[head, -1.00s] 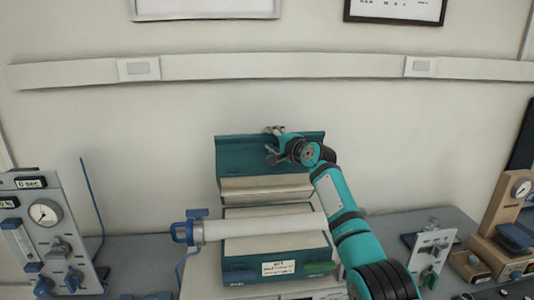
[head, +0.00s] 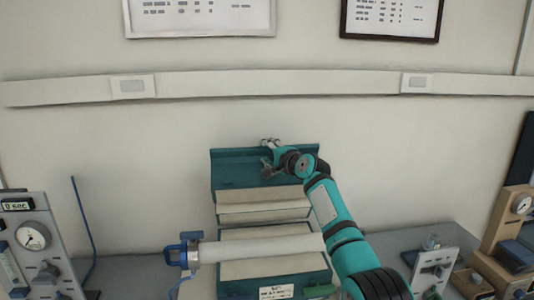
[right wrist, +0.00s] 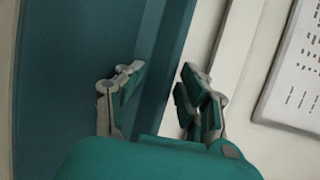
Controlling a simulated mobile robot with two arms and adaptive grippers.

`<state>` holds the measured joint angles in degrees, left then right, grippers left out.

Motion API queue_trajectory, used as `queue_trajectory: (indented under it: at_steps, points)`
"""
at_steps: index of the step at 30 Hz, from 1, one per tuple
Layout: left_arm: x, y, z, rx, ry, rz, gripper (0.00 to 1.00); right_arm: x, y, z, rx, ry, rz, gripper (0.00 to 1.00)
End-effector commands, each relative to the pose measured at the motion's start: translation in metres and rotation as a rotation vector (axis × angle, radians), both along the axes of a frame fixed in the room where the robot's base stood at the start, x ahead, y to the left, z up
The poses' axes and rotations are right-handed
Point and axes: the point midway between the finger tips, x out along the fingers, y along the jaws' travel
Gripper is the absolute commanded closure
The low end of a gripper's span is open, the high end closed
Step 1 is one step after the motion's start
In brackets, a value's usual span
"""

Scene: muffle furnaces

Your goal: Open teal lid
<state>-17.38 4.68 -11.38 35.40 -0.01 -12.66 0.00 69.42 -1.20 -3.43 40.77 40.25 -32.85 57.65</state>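The teal lid (head: 232,168) of the tube furnace stands raised at the back of the furnace, with its pale lining (head: 262,196) facing forward. The teal furnace base (head: 234,287) sits below it on the bench, with a pale tube (head: 262,248) across it. My right gripper (head: 270,156) is at the lid's upper edge. In the right wrist view its two fingers (right wrist: 157,90) are apart, with the teal lid (right wrist: 70,60) filling the left side and its edge running behind and between them. I cannot tell whether they touch it. My left gripper is not in view.
A grey panel with a dial (head: 32,236) stands at the left, with a thin blue rod (head: 84,225) beside it. A small switch panel (head: 434,270) and a wooden-cased instrument (head: 505,235) stand at the right. The wall (head: 400,150) is close behind the lid.

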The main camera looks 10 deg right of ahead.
Motion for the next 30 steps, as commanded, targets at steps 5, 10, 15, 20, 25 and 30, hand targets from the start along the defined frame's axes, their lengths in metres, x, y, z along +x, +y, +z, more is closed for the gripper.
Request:
queue_trajectory:
  at_steps: [5,10,15,20,25,30]
  points:
    - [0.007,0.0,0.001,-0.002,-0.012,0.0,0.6,0.0,0.0,0.0,0.002,0.0,-0.001,0.6]
    - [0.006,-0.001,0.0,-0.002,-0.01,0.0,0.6,-0.004,-0.002,0.001,0.002,-0.004,0.0,0.6]
    - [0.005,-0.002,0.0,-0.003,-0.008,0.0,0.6,-0.018,-0.008,0.002,0.002,-0.003,0.0,0.6]
    - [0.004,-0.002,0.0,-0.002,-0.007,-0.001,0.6,-0.039,-0.017,0.005,0.002,-0.003,-0.001,0.6]
    - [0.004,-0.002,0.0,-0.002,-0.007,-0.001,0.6,-0.065,-0.027,0.008,0.001,-0.003,-0.001,0.6]
    - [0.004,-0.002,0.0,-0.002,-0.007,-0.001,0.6,-0.09,-0.038,0.011,0.002,-0.002,-0.001,0.6]
